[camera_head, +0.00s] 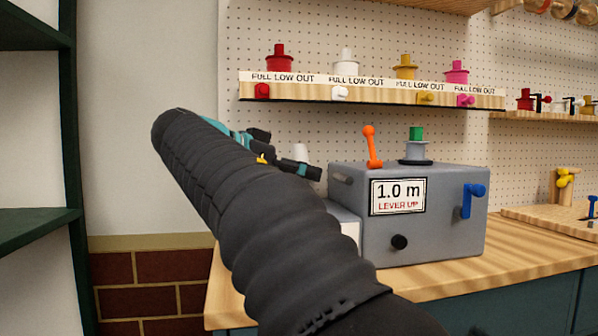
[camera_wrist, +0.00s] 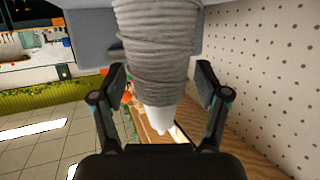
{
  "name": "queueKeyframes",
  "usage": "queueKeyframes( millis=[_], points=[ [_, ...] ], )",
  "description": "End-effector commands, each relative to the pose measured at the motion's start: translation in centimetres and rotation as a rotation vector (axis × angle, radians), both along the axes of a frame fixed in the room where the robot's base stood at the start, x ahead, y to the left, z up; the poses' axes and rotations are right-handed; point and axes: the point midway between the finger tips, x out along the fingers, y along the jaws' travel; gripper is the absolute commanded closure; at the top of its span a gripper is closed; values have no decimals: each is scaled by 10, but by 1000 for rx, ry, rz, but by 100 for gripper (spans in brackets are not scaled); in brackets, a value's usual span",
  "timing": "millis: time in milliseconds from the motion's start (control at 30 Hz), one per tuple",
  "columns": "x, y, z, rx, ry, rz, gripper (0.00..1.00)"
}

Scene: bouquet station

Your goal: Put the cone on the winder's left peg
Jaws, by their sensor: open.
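The cone (camera_wrist: 158,60), wrapped in grey thread with a bare white tip, stands between my fingers in the wrist view. My gripper (camera_wrist: 162,85) is open, one finger on each side of the cone, with narrow gaps beside it. The cone's wide end runs out of the top of the picture. In the head view my gripper (camera_head: 285,165) is at the left of the winder, and a small white piece, probably the cone, shows behind it. The winder (camera_head: 450,235) is a grey box labelled "1.0 m LEVER UP". Whether the cone sits on the left peg is hidden.
The winder has an orange lever (camera_head: 372,147), a green-topped spool (camera_head: 416,146) and a blue crank (camera_head: 472,198). A shelf (camera_head: 375,93) with several coloured spools hangs above. A green rack (camera_head: 70,130) stands at left. The wooden counter (camera_head: 500,262) is bare in front.

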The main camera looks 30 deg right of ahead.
Motion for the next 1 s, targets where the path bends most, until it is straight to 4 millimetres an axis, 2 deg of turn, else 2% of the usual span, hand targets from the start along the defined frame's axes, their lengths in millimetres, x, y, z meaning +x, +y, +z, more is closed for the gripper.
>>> queueKeyframes(
  millis=[167, 700, 833, 1000],
  points=[
    [0, 3, 4, 0, 0, 1, 26],
    [-10, 95, 32, 0, 0, 3, 26],
    [-11, 107, 37, -1, 0, 2, 26],
    [-13, 114, 38, 0, 0, 0, 26]
  ],
)
